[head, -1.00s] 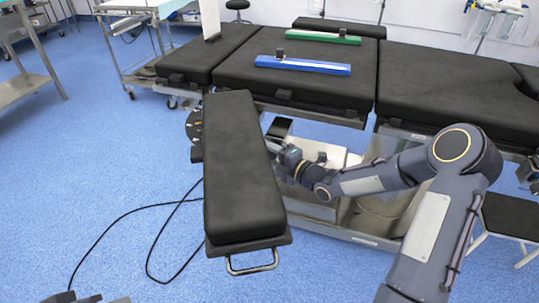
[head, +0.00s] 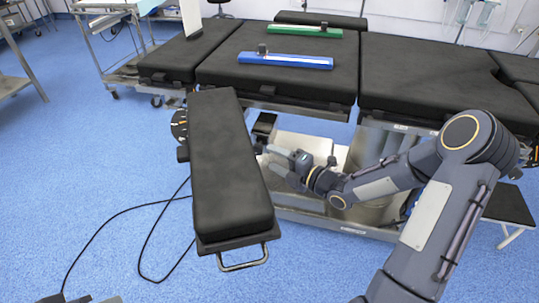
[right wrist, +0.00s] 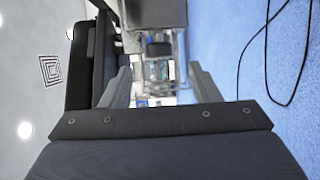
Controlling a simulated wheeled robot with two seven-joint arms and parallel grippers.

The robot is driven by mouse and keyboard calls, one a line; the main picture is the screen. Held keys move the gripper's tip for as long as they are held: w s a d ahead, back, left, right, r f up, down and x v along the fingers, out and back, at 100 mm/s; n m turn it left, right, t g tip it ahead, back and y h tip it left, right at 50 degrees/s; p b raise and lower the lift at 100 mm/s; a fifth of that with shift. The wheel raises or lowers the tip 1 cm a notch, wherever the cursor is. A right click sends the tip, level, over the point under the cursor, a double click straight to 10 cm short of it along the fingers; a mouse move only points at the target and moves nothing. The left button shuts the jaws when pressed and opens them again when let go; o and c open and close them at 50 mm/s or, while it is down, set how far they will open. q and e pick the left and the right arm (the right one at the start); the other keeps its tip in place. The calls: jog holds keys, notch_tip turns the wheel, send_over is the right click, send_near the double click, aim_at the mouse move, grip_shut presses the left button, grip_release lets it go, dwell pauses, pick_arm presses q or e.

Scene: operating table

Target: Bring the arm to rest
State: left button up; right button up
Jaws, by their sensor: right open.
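The black padded arm board (head: 230,165) sticks out from the operating table (head: 420,70) toward me, with a metal handle (head: 243,264) at its near end. My right arm (head: 445,215) reaches in from the right. My right gripper (head: 266,160) is open and empty, just right of the board's edge, with its fingers pointing left toward it. I cannot tell whether the fingertips touch the board. In the right wrist view the two fingers (right wrist: 160,78) stand apart with nothing between them. My left gripper is not in view.
A blue bar (head: 285,60) and a green bar (head: 305,30) lie on the table top. The metal table base (head: 310,150) stands behind my right gripper. A black cable (head: 150,235) runs across the blue floor at left. A stool (head: 508,205) stands at right.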

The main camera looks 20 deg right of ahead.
dwell(0.4)
jog(key=s+d+r+m+g+h, duration=0.2)
jog(key=s+d+r+m+h, duration=0.1)
jog(key=s+m+h, duration=0.4)
jog(key=s+d+r+m+g+h, duration=0.25)
jog(key=s+r+m, duration=0.2)
jog(key=m, duration=0.45)
jog(key=s+a+r+m+g+y+p, duration=0.1)
jog(key=s+a+m+g+y, duration=0.15)
jog(key=s+m, duration=0.45)
jog(key=s+a+r+m+g+y+p, duration=0.15)
jog(key=s+a+m, duration=0.25)
jog(key=s, duration=0.8)
notch_tip(320, 180, up, 27)
jog(key=p, duration=2.7)
jog(key=shift+w+f, duration=0.15)
jog(key=shift+w, duration=0.15)
